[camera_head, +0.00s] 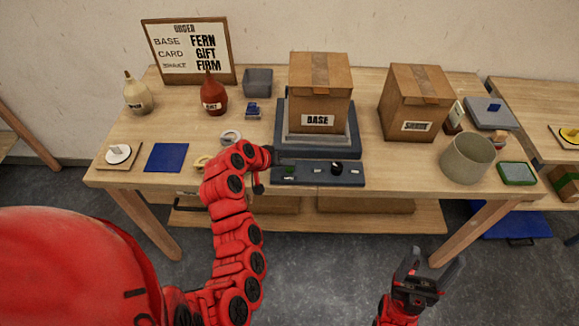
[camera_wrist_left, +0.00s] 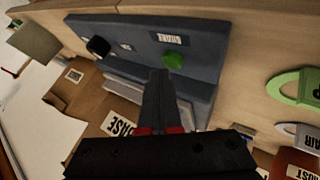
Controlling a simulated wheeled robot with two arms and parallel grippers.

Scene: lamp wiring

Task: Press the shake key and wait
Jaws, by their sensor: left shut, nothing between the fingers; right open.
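The shake key is a green round button (camera_wrist_left: 174,61) on the dark control panel (camera_head: 320,181), beside a label reading SHAKE (camera_wrist_left: 170,38). In the head view the green key (camera_head: 289,168) is at the panel's left end. My left gripper (camera_wrist_left: 157,73) is shut and empty, its tips close beside the key in the wrist view; I cannot tell whether they touch it. In the head view the left gripper (camera_head: 273,156) is at the panel's left end. A cardboard box labelled BASE (camera_head: 318,90) stands on the machine behind the panel. My right gripper (camera_head: 428,275) is open and empty, in front of the table.
A black knob (camera_head: 337,168) sits farther right on the panel. A second cardboard box (camera_head: 415,100) and a grey-green cup (camera_head: 467,158) stand to the right. An order sign (camera_head: 188,52), two bottles and a blue mat (camera_head: 166,157) are on the left.

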